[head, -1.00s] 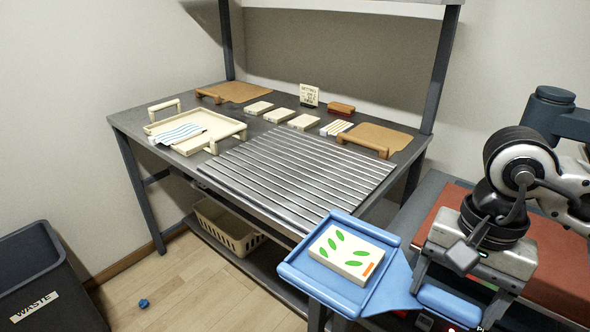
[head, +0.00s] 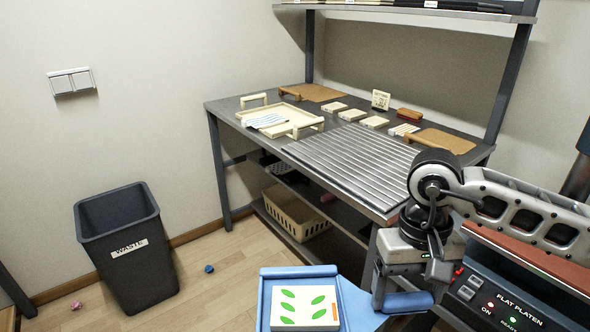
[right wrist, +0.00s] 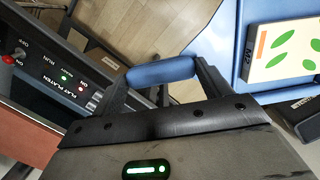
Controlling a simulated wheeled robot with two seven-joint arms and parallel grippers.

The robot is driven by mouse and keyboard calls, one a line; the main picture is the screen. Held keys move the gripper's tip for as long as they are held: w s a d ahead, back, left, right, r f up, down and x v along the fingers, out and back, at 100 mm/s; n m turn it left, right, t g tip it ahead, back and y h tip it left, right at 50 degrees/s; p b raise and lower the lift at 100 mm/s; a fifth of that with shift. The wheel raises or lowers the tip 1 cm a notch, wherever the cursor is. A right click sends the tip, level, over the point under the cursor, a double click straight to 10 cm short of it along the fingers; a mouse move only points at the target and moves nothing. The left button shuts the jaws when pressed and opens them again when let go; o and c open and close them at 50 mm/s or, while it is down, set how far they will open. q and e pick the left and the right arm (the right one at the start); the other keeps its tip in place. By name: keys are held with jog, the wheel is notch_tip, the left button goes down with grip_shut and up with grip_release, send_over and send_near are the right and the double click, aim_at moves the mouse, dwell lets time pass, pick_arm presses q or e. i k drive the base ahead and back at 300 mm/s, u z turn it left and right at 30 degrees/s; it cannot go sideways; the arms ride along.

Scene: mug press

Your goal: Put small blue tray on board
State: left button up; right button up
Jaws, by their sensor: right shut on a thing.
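The small blue tray (head: 300,271) is at the bottom middle of the head view, its near edge cut off by the frame. A cream slab with green leaf shapes and an orange bar (head: 290,308) lies on it. My right gripper (head: 408,300) is shut on the tray's blue handle, also clear in the right wrist view (right wrist: 160,72). The tray is held in the air, in front of the workbench and apart from it. A ribbed metal board (head: 350,160) lies bare on the bench; two brown boards with handles (head: 318,92) (head: 450,142) lie beyond it. My left gripper is not in view.
A cream tray with a striped cloth (head: 305,130) and several pale blocks (head: 352,115) stand on the bench. The flat platen press (head: 500,300) is at right. A waste bin (head: 125,250) stands at left. A basket (head: 297,215) sits on the lower shelf.

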aim_at(368, 154)
jog(key=u, duration=0.6)
jog(key=k, duration=0.8)
jog(key=u, duration=0.8)
jog(key=i, duration=1.4)
jog(key=z, duration=0.95)
jog(key=i, duration=1)
jog(key=z, duration=1.05)
jog(key=i, duration=0.25)
jog(key=z, duration=0.2)
